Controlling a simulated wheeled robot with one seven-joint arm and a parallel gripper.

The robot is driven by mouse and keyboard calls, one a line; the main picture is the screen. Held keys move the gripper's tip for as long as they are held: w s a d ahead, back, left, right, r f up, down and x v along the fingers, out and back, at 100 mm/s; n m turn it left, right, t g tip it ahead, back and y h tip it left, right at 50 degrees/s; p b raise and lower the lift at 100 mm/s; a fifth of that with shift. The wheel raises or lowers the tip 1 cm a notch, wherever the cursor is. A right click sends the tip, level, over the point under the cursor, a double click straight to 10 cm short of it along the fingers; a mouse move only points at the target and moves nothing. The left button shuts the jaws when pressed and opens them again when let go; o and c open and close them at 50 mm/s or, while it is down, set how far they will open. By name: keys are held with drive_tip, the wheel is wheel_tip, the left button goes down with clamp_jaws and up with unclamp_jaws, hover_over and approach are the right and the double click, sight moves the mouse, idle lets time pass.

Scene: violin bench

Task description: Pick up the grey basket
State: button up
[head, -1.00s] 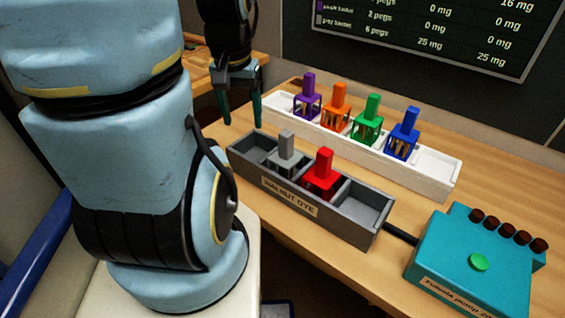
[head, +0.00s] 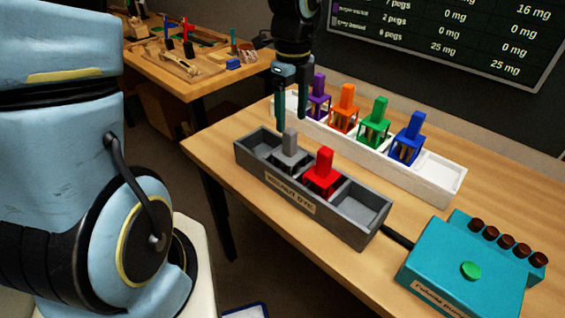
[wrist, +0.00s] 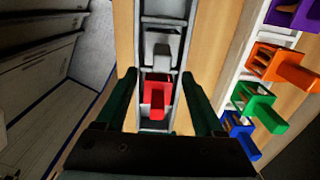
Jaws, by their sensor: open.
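The grey basket (head: 291,152) stands in the dark grey trough labelled walnut dye (head: 357,238), with its handle upright. The red basket (head: 323,172) stands in the same trough, just to its right. My gripper (head: 294,120) is open and empty, pointing down above the grey basket's end of the trough. In the wrist view, the grey basket (wrist: 160,45) lies beyond the fingertips, and the red basket (wrist: 157,97) shows between the fingers (wrist: 160,82). The fingers appear apart from both baskets.
Behind the trough, a white rack (head: 440,180) holds purple (head: 318,95), orange (head: 344,115), green (head: 374,122) and blue (head: 408,138) baskets. A teal pump box (head: 440,262) stands at the right. Bare tabletop (head: 222,150) lies left of the trough.

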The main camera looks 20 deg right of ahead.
sight(290, 144)
drive_tip(key=f, duration=0.3)
drive_tip(key=f+p, duration=0.1)
drive_tip(key=f, duration=0.5)
drive_tip(key=shift+w, duration=0.3)
clamp_jaws()
idle(1.1)
